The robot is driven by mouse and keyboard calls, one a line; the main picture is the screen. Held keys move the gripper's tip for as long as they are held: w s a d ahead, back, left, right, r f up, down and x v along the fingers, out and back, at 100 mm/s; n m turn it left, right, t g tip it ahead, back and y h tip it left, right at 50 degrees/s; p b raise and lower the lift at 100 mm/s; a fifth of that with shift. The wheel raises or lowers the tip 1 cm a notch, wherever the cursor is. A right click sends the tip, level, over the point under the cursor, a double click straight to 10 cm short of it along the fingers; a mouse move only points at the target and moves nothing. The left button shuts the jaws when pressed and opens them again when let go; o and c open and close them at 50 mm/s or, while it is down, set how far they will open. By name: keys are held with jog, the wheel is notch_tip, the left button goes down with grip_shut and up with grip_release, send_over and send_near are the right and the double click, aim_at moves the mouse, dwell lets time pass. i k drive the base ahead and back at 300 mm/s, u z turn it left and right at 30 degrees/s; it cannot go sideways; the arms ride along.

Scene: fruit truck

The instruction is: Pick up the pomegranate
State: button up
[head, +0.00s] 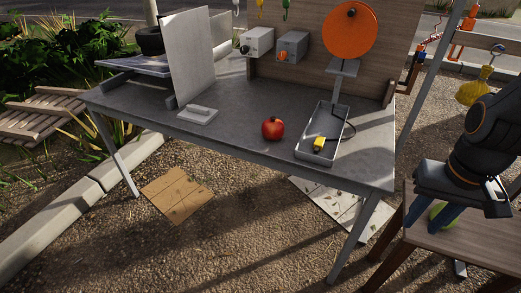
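The pomegranate (273,129) is a round red fruit with a small crown. It sits on the grey table (235,148) near its front edge, left of a shallow metal tray. My gripper (427,219) is at the far right, pointing down over a brown wooden table, well apart from the pomegranate. Its two dark blue fingers are spread. A yellow-green round thing (439,213) shows by the fingers, partly hidden; I cannot tell whether they touch it.
The metal tray (303,153) holds a yellow object with a cable, below an orange disc (350,30) on a stand. A grey upright panel (189,55) and a small light block (197,115) stand left. The wooden table (455,237) is at right. Gravel lies in front.

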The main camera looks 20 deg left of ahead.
aim_at(272, 129)
jog(key=z, duration=0.05)
jog(key=k, duration=0.55)
jog(key=u, duration=1)
jog(key=i, duration=1.1)
jog(key=u, duration=0.2)
jog(key=k, duration=0.45)
jog(key=u, duration=0.85)
jog(key=i, duration=0.6)
jog(key=z, duration=1)
jog(key=i, duration=0.5)
jog(key=z, duration=0.5)
